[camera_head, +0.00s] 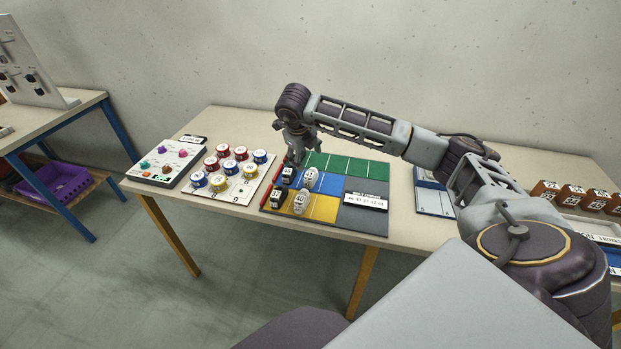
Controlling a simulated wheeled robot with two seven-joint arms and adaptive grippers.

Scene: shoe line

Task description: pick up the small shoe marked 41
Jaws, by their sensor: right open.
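A pale grey small shoe (310,178) stands on the blue stripe of the sorting mat (358,221); its label is small and may read 41. Another pale shoe (300,202), which seems marked 40, stands on the yellow stripe. Two dark shoes with white labels, one on blue (288,175) and one on yellow (278,196), stand to their left. My right gripper (294,161) is open, pointing down at the mat's back left, just behind the dark shoe on blue. Its fingertips are partly hard to make out. My left gripper is out of view.
A tray of red, blue and yellow cans (228,188) and a panel with coloured knobs (166,163) lie left of the mat. A number card (365,201) lies on its grey part. Brown labelled blocks (569,195) stand at right. My right arm spans above the table.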

